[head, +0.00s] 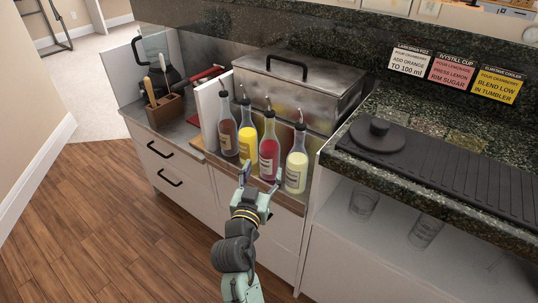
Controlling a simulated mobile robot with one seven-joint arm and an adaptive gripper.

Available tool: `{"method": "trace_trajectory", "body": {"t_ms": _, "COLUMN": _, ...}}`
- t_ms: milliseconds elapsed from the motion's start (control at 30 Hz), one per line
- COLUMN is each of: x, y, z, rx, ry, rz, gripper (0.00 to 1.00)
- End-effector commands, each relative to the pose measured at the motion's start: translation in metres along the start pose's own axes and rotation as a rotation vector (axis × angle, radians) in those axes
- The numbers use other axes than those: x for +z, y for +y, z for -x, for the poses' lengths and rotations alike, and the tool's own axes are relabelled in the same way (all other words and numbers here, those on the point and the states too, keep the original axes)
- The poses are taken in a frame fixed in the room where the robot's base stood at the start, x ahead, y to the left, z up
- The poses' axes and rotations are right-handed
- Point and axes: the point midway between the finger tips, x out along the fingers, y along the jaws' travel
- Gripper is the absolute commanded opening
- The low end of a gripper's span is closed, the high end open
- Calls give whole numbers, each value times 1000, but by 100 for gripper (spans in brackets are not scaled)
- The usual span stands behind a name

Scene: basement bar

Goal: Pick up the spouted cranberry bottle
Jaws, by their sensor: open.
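The spouted cranberry bottle (269,152) is the deep red one, with a pale label and a dark pour spout. It stands upright in a row of spouted bottles on the low counter in the head view. To its left are a yellow bottle (247,140) and an amber bottle (228,136); to its right is a pale yellow bottle (297,170). My gripper (261,178) is open and empty, its fingers pointing towards the red bottle from the front. The fingertips appear just before the bottle's lower part; I cannot tell the exact gap.
A lidded steel box (300,88) stands behind the bottles. A white board (208,110) stands left of them, beside a wooden utensil block (165,110). A raised granite bar (430,185) with a black mat is at right. Wooden floor (110,220) is clear at left.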

Motion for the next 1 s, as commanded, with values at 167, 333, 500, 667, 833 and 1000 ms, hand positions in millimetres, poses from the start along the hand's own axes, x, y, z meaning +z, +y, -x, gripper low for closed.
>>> {"method": "trace_trajectory", "body": {"t_ms": 167, "x": -3, "y": -1, "z": -28, "rx": -1, "ry": 0, "rz": -1, "gripper": 59}}
{"method": "trace_trajectory", "body": {"t_ms": 333, "x": -3, "y": -1, "z": -40, "rx": -2, "ry": 1, "rz": -1, "gripper": 59}}
{"method": "trace_trajectory", "body": {"t_ms": 500, "x": -4, "y": -1, "z": -64, "rx": -2, "ry": 0, "rz": -2, "gripper": 59}}
{"method": "trace_trajectory", "body": {"t_ms": 667, "x": -3, "y": -2, "z": -85, "rx": -3, "ry": 1, "rz": -3, "gripper": 59}}
{"method": "trace_trajectory", "body": {"t_ms": 833, "x": -1, "y": -1, "z": -91, "rx": -3, "ry": 0, "rz": -2, "gripper": 59}}
{"method": "trace_trajectory", "body": {"t_ms": 1000, "x": -1, "y": -1, "z": -91, "rx": -3, "ry": 1, "rz": -1, "gripper": 58}}
